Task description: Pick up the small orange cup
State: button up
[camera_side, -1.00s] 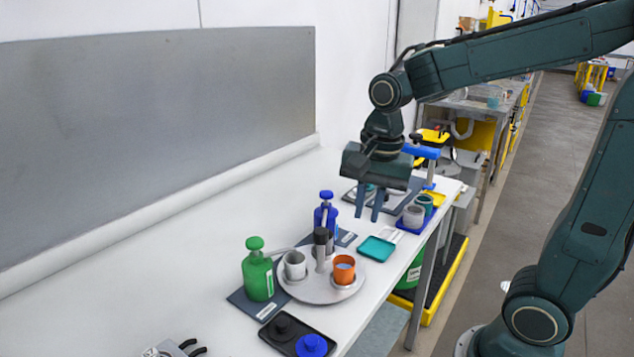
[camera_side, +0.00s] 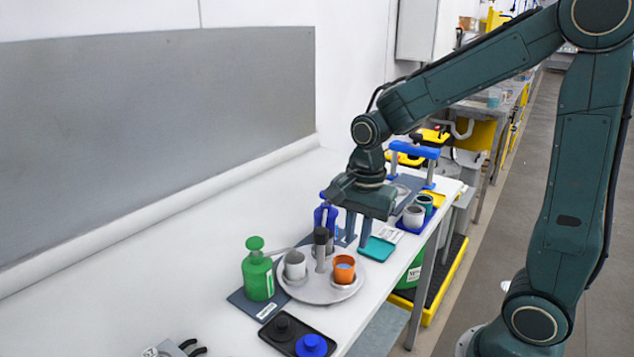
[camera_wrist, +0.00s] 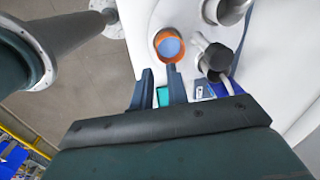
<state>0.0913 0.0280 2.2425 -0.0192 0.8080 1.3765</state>
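The small orange cup (camera_side: 343,268) stands upright at the right side of a round grey tray (camera_side: 318,294). In the wrist view the orange cup (camera_wrist: 169,45) shows from above, with a blue-grey inside, just beyond my fingertips. My gripper (camera_side: 358,243) points down behind the tray, above the teal square dish side of the table. Its two fingers are apart with nothing held between them; they also show in the wrist view (camera_wrist: 161,72). The gripper does not touch the cup.
A grey cup (camera_side: 295,264) and a dark-topped grey cylinder (camera_side: 320,250) share the tray. A green bottle (camera_side: 257,274) stands left, a blue bottle (camera_side: 325,216) behind. A teal dish (camera_side: 377,249) lies right of the gripper. A black tray (camera_side: 298,337) with lids lies in front.

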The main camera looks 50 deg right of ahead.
aim_at(353, 264)
jog(key=shift+w+f, duration=0.1)
jog(key=shift+f, duration=1.55)
jog(key=shift+f, duration=0.1)
jog(key=shift+w+f, duration=0.1)
jog(key=shift+f, duration=2.4)
grip_shut()
